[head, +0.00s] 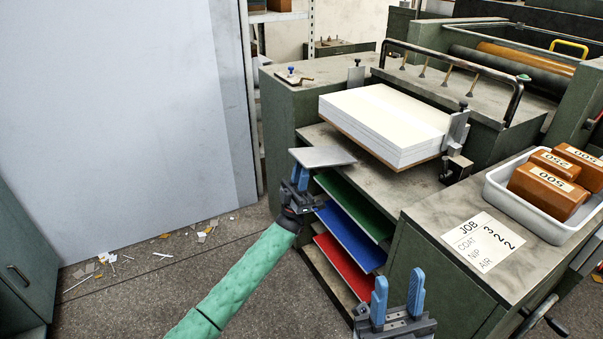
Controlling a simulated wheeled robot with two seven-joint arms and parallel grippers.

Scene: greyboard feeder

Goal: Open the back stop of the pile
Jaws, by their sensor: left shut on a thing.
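The pile (385,112) is a white stack of sheets on a brown board.
Green (355,206), blue (350,238) and red (343,268) shelves sit below the plate. A white tray (497,195) with brown weights and a job card (482,242) rest on the right cabinet. Scraps litter the floor at left. A grey upright stop (457,130) stands at the pile's right.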

